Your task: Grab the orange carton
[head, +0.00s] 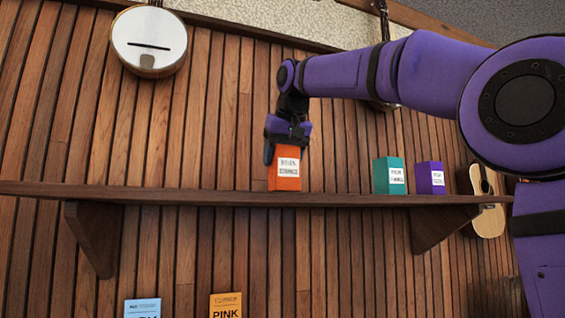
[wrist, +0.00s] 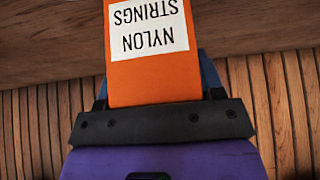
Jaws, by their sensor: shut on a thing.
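The orange carton (head: 286,170) stands upright on the wooden shelf (head: 160,195) in the head view, with a white label on its front. In the wrist view the orange carton (wrist: 152,80) fills the middle, its label reading "NYLON STRINGS" upside down. My gripper (head: 285,145) comes down from above and is shut on the upper part of the carton. In the wrist view my gripper (wrist: 160,95) has its fingers at both sides of the carton, mostly hidden behind it. The carton's base appears to be at the shelf's surface; I cannot tell if it touches.
A teal carton (head: 390,175) and a purple carton (head: 430,178) stand on the shelf to the right. A banjo (head: 148,42) hangs above left, and a guitar (head: 487,205) hangs at the right. The shelf left of the orange carton is clear.

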